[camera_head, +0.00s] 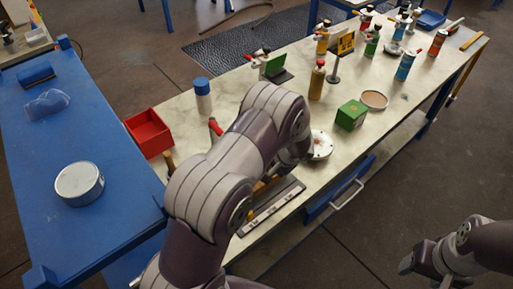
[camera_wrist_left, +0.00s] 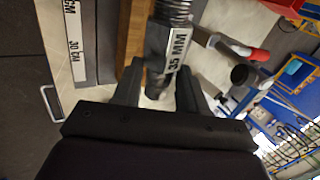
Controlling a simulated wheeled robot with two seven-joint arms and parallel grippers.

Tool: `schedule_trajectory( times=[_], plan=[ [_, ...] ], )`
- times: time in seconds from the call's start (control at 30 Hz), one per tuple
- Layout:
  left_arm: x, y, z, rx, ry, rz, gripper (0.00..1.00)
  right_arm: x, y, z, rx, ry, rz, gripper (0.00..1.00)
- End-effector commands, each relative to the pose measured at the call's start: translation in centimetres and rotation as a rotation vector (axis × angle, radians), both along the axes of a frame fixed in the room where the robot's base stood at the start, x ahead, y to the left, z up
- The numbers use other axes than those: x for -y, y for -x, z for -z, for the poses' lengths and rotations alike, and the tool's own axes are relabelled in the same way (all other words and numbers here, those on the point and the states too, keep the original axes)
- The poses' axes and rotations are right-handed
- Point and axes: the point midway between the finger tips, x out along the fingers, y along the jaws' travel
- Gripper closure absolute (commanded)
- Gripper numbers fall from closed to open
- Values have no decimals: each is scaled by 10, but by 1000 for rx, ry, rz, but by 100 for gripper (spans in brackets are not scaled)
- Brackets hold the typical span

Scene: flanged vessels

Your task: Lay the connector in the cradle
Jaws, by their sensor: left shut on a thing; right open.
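A dark grey connector (camera_wrist_left: 165,48) with a white "35 MM" label and a ribbed, spring-like upper part shows in the left wrist view. It sits between the two fingers of my left gripper (camera_wrist_left: 158,88), which is shut on it. In the head view my left arm hides the connector and most of that gripper. A wooden piece (camera_wrist_left: 134,35) lies just left of the connector in the left wrist view; I cannot tell if it is the cradle. My right gripper (camera_head: 424,262) is open and empty at the lower right of the head view, off the bench.
A light bench (camera_head: 330,172) carries a red bin (camera_head: 148,132), a white bottle with blue cap (camera_head: 203,97), a green box (camera_head: 351,115), a tan bottle (camera_head: 317,82) and several cans. A labelled strip (camera_head: 268,208) lies at the front edge. A blue table (camera_head: 115,225) stands left.

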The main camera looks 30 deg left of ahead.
Motion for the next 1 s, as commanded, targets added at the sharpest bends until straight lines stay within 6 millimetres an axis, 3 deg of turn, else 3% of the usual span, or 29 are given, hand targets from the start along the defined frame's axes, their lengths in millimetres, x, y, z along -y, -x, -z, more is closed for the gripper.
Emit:
schedule_trajectory(
  times=[0.03,0.17,0.37,0.7,1.0],
  plan=[
    [-12,-7,1,5,7,42,100,0,0,1,0,0,0,38],
    [-25,-16,5,6,14,121,100,0,0,2,0,0,0,38],
    [-25,-16,19,5,13,125,100,0,0,11,0,0,0,38],
    [-24,-16,59,7,14,122,100,0,0,34,0,0,0,38],
    [-24,-16,66,7,13,122,100,0,0,36,0,0,0,38]
  ],
)
